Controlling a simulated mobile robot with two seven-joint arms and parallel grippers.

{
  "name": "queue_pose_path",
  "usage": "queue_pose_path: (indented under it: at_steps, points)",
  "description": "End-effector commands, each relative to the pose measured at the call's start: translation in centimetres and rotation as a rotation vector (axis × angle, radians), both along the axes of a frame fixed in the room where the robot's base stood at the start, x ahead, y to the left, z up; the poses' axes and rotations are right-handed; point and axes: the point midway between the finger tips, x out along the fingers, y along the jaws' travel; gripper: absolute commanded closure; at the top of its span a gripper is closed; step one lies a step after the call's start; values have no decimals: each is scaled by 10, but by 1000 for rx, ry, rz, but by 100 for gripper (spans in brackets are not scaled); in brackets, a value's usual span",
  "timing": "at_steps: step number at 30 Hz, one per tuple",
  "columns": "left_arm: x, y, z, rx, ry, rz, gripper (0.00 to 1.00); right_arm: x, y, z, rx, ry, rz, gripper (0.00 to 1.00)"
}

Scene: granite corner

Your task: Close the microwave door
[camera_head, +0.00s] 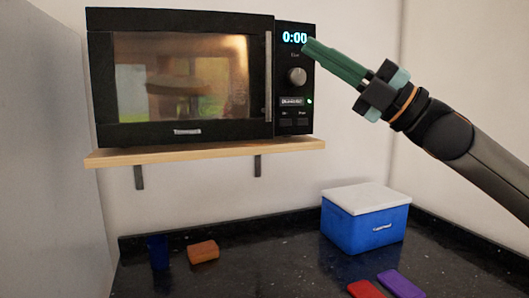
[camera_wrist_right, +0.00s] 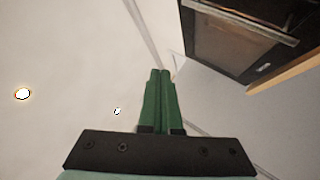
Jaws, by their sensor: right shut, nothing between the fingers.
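The black microwave (camera_head: 294,75) sits on a wooden wall shelf. Its glass door (camera_head: 180,80) faces me with a vertical handle (camera_head: 268,77) on its right side. The door looks shut or nearly so; I cannot tell whether a narrow gap remains. My right gripper (camera_head: 307,46) has its green fingers shut and empty, with the tips in front of the control panel near the display, right of the handle. I cannot tell if they touch it. The right wrist view shows the closed fingers (camera_wrist_right: 161,72) and part of the microwave (camera_wrist_right: 225,35) at upper right. My left gripper is out of view.
The wooden shelf (camera_head: 200,151) is on brackets above a dark granite counter (camera_head: 270,270). On the counter are a blue cooler with white lid (camera_head: 365,225), a blue cup (camera_head: 158,252), an orange-brown block (camera_head: 203,251), a red item (camera_head: 364,289) and a purple item (camera_head: 401,284).

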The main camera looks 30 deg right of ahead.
Motion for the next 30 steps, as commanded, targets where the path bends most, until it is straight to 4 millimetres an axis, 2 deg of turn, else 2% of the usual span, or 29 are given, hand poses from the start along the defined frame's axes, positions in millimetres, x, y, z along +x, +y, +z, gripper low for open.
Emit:
queue_pose_path:
  at_steps: [3,6,12,17,21,27,30]
  points:
    - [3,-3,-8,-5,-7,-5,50,-12,23,-17,-67,-3,104,100]
    - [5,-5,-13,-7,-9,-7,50,-19,37,-34,-131,28,166,100]
    - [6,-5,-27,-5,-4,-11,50,-15,45,-79,-240,171,191,100]
    - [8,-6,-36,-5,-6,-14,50,1,28,-116,-263,333,109,100]
    - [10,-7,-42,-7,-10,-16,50,17,1,-141,-221,464,-7,100]
    - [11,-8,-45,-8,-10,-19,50,30,-29,-156,-145,564,-124,100]
    - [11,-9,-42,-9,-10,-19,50,33,-33,-156,-128,579,-142,100]
